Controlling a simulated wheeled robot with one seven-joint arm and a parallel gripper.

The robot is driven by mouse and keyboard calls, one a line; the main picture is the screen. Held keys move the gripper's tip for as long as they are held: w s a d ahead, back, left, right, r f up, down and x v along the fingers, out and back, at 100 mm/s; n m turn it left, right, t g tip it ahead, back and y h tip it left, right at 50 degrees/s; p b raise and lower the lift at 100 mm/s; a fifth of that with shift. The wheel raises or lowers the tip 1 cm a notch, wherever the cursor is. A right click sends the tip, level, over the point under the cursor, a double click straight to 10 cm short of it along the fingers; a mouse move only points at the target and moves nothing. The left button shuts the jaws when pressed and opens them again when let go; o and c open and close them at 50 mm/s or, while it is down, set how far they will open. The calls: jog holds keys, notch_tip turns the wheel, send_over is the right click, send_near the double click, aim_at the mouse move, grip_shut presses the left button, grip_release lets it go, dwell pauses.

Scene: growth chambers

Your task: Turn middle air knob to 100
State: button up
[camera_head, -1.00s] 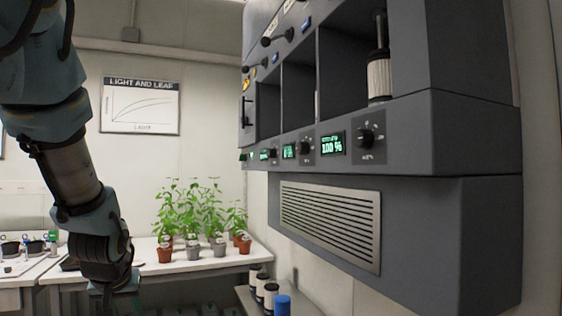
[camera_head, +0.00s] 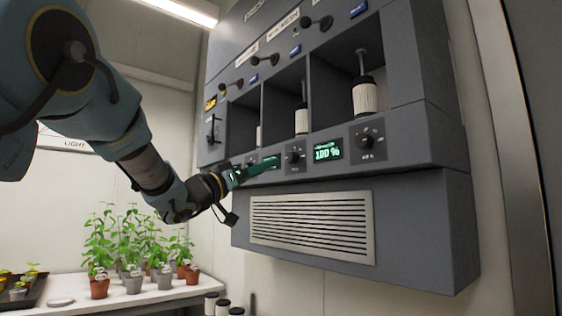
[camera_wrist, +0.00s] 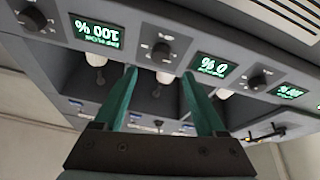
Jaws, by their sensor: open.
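The middle air knob (camera_head: 294,156) is a dark round knob on the grey panel. It also shows in the wrist view (camera_wrist: 161,52), which sees the panel upside down. Its green display (camera_wrist: 213,67) reads 0 %. My gripper (camera_wrist: 158,72) is open and empty, its two teal fingers pointing at the panel with the middle knob just beyond and between the fingertips. They look apart from the knob. In the head view my gripper (camera_head: 268,165) comes from the left and partly covers the middle display.
The right knob (camera_head: 370,138) has a display (camera_head: 328,150) reading 100 %. Another knob (camera_wrist: 258,82) is on the far side. Open bays with white cylinders (camera_head: 366,97) lie above, a vent grille (camera_head: 312,225) below. Potted plants (camera_head: 133,283) stand on a table at left.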

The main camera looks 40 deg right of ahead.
aim_at(289, 159)
jog(key=p+x, duration=0.2)
jog(key=x, duration=0.6)
jog(key=shift+w+d+r+p, duration=0.1)
jog(key=shift+d+p, duration=0.1)
jog(key=shift+p, duration=0.2)
jog(key=shift+c, duration=0.3)
grip_shut()
